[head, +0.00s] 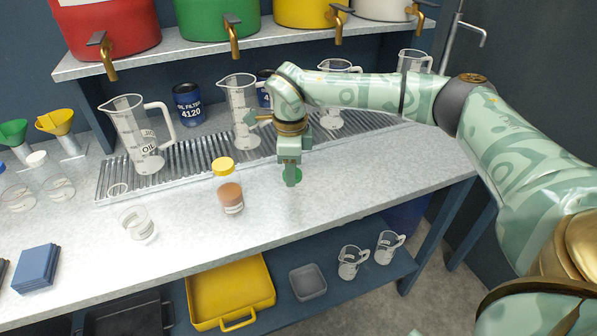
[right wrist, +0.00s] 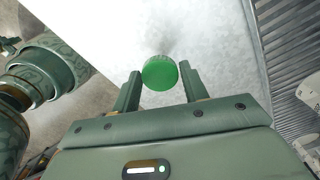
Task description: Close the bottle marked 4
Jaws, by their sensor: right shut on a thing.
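My right gripper (head: 291,176) points down over the right part of the grey bench and is shut on a green lid (head: 297,177). In the right wrist view the round green lid (right wrist: 160,73) sits between the two fingertips (right wrist: 158,84). An open clear jar (head: 137,223) stands near the bench's front edge. A jar with brown contents (head: 231,198) stands to its right, left of my gripper. I cannot read a 4 on any jar. A yellow lid (head: 223,166) lies behind the brown jar. My left gripper is not in view.
Clear measuring jugs (head: 139,135) and dark blue oil filter cans (head: 187,105) stand at the back by a ribbed metal drain tray (head: 190,158). More clear jars (head: 59,188) and funnels (head: 57,122) are at left. The bench between gripper and brown jar is clear.

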